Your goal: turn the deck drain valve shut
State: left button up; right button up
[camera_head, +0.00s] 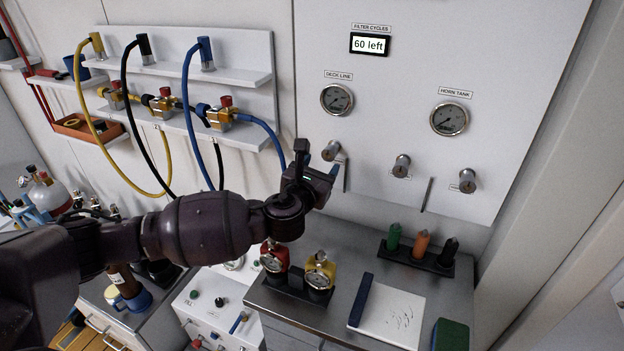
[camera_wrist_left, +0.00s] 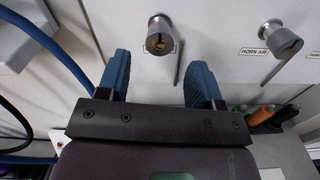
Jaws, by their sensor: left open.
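Several silver valve knobs stand in a row on the white panel. The leftmost knob (camera_head: 331,150) is below the "DECK LINE" gauge (camera_head: 337,99). I cannot read a drain label. My left gripper (camera_head: 318,164) is open and empty just in front of this knob. In the left wrist view, the knob (camera_wrist_left: 160,36) lies ahead, beyond and between the blue fingertips, apart from them. A thin grey bar (camera_wrist_left: 179,62) hangs beside it. The middle knob (camera_head: 402,166) and right knob (camera_head: 467,181) are to the right. My right gripper is out of view.
A shelf (camera_head: 232,80) with yellow, black and blue hoses is on the left; the blue hose passes close to my gripper. Below the panel, a grey counter (camera_head: 345,250) holds red and yellow gauges (camera_head: 320,271), a notepad (camera_head: 390,312) and a pen rack (camera_head: 416,259).

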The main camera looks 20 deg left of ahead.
pick_arm(q)
jog(key=s, duration=0.4)
jog(key=shift+s, duration=0.15)
dwell(0.4)
